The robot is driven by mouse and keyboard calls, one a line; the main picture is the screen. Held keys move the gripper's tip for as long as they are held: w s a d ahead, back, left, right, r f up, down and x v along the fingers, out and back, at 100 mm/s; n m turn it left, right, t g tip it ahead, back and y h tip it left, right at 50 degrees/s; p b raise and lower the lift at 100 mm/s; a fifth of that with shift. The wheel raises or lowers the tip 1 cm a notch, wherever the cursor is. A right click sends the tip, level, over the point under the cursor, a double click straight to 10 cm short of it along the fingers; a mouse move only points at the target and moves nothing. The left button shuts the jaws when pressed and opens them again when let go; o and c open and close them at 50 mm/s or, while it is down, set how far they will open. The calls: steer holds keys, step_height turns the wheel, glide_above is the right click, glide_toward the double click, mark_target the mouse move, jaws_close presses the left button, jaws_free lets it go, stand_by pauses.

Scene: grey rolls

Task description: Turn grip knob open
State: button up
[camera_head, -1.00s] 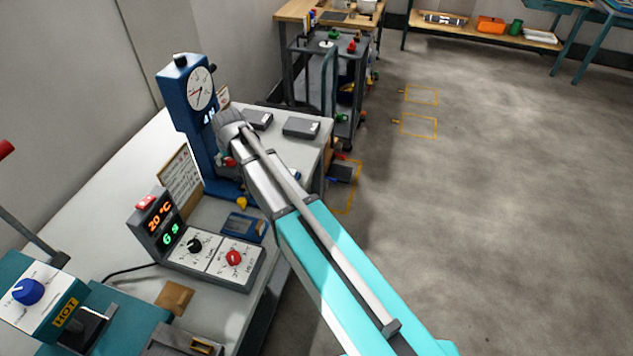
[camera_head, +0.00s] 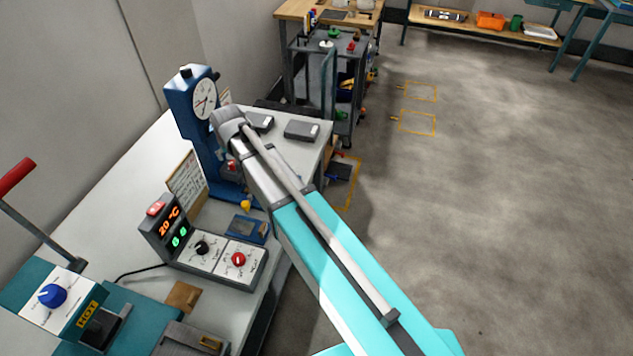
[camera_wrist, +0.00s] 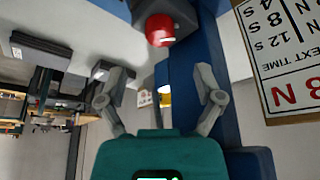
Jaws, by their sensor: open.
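A blue test stand (camera_head: 185,120) with a round dial (camera_head: 205,100) stands on the white bench. A red knob (camera_head: 231,168) shows low on the stand, partly behind my arm, and a yellow knob (camera_head: 246,205) near its base. No label shows which is the grip knob. In the wrist view the red knob (camera_wrist: 160,30) is large, above and beyond my fingertips. A small yellow part (camera_wrist: 165,96) shows between the fingers. My gripper (camera_wrist: 161,82) is open and empty, its fingers apart on either side. The head view hides the fingers behind my arm.
A control box (camera_head: 215,250) with black and red dials stands in front on the bench. A lever press with a blue dial (camera_head: 52,295) is at lower left. A printed sign (camera_wrist: 285,60) is close on the wrist view's right. Open floor lies right.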

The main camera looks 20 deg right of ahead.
steer(key=a+p+v, duration=0.1)
steer(key=p+v, duration=0.5)
steer(key=v, duration=0.1)
steer(key=s+d+f+m+g+b, duration=0.1)
steer(key=s+d+f+g+b, duration=0.1)
steer(key=s+d, duration=0.6)
steer(key=s+d+f+m+g+h+b, duration=0.1)
steer(key=s+d+f+b, duration=0.3)
steer(key=s+d, duration=0.5)
steer(key=shift+d+f+g, duration=0.5)
steer(key=shift+d+f, duration=0.05)
steer(key=shift+d, duration=1.75)
steer(key=shift+s+d+m, duration=0.3)
steer(key=shift+s+d, duration=0.2)
steer(key=shift+s, duration=0.25)
